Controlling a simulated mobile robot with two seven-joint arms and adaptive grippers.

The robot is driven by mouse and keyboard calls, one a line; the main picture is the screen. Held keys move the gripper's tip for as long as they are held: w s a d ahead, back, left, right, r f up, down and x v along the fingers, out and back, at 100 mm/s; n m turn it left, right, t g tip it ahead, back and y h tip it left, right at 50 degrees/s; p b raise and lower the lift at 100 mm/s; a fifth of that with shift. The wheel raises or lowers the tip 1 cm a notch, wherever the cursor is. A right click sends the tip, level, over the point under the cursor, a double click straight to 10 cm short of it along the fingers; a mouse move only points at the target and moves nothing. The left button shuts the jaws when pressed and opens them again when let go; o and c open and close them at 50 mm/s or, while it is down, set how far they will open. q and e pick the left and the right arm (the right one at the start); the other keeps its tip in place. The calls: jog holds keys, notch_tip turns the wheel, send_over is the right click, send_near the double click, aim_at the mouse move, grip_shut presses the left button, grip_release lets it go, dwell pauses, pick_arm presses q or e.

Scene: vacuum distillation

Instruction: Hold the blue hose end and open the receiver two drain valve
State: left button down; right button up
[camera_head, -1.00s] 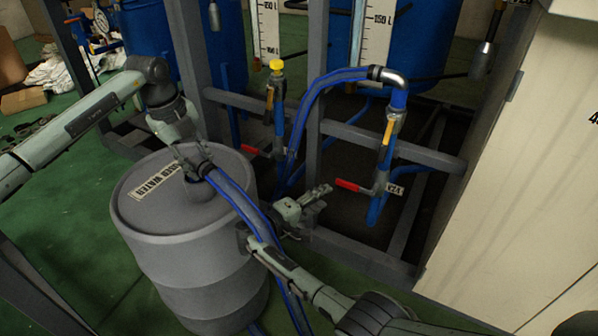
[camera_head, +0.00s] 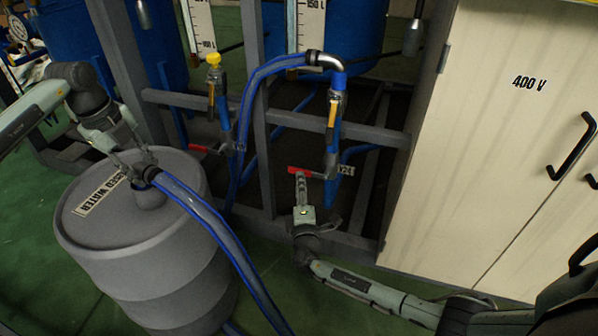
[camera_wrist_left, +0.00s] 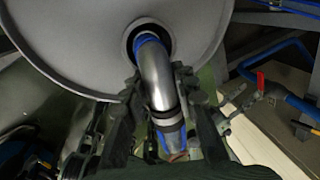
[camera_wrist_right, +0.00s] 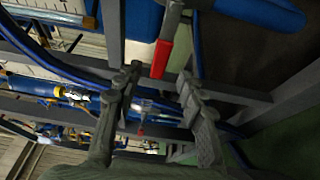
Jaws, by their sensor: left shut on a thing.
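The blue hose (camera_head: 215,220) ends in a metal elbow (camera_wrist_left: 158,78), which goes into the opening of the grey drum (camera_wrist_left: 85,50). My left gripper (camera_head: 138,172) is shut on this hose end; in the left wrist view (camera_wrist_left: 156,88) its fingers are on both sides of the elbow. My right gripper (camera_head: 300,180) is open just below the handle. In the right wrist view the red handle (camera_wrist_right: 162,58) points down toward the gap between the fingertips (camera_wrist_right: 160,84). Contact cannot be told.
A second valve with a red handle (camera_head: 203,149) is to the left. Another blue hose (camera_head: 252,90) bends into the right-hand pipe. Grey frame bars (camera_head: 375,133) surround the valves. A pale cabinet (camera_head: 490,150) stands on the right. Green floor is clear around the drum.

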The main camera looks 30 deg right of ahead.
aim_at(307, 173)
jog(key=x, duration=0.6)
jog(key=shift+w+d, duration=0.1)
jog(key=shift+w, duration=0.15)
grip_shut()
